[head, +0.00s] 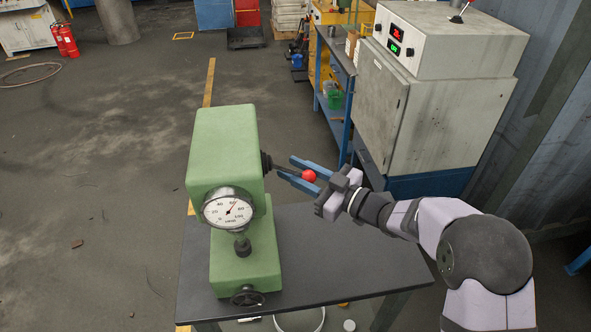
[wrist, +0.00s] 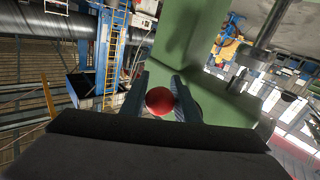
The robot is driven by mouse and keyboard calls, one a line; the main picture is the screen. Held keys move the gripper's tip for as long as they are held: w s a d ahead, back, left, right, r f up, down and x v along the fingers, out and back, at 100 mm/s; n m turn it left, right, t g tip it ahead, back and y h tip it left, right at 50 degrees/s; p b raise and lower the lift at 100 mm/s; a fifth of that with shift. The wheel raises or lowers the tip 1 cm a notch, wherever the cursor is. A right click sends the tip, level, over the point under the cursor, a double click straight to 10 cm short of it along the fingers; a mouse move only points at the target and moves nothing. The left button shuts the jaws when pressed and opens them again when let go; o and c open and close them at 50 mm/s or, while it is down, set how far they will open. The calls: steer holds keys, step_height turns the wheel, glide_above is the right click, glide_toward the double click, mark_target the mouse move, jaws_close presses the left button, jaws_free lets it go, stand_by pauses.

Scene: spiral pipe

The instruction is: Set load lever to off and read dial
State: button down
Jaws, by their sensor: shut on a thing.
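A green hardness tester (head: 233,195) stands upright on a dark table. Its round white dial (head: 229,208) faces me, and its needle points up, near the 60 mark. The load lever (head: 285,171) sticks out from the machine's right side and ends in a red ball knob (head: 309,176). My gripper (head: 303,170) has its blue fingers around the lever by the knob and is shut on it. In the wrist view the red knob (wrist: 160,101) sits between the two fingers, with the green body behind. The lever's shaft is mostly hidden there.
The dark tabletop (head: 330,250) is bare to the right of the machine, under my arm. A handwheel (head: 247,296) is at the machine's front foot. A grey cabinet (head: 410,110) and a blue shelf stand behind on the right.

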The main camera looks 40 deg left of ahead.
steer(key=shift+w+r, duration=0.1)
steer(key=shift+r, duration=0.1)
step_height(320, 180, up, 8)
steer(key=w+n+t+h+p, duration=0.1)
steer(key=n+h+p, duration=0.4)
steer(key=p, duration=0.8)
steer(key=shift+d+n+t+h, duration=0.3)
steer(key=shift+d+t+h, duration=0.15)
steer(key=shift+t+h, duration=0.35)
steer(key=shift+w, duration=0.1)
steer(key=c, duration=1.4)
jaws_free()
steer(key=shift+f, duration=0.2)
steer(key=shift+d, duration=0.1)
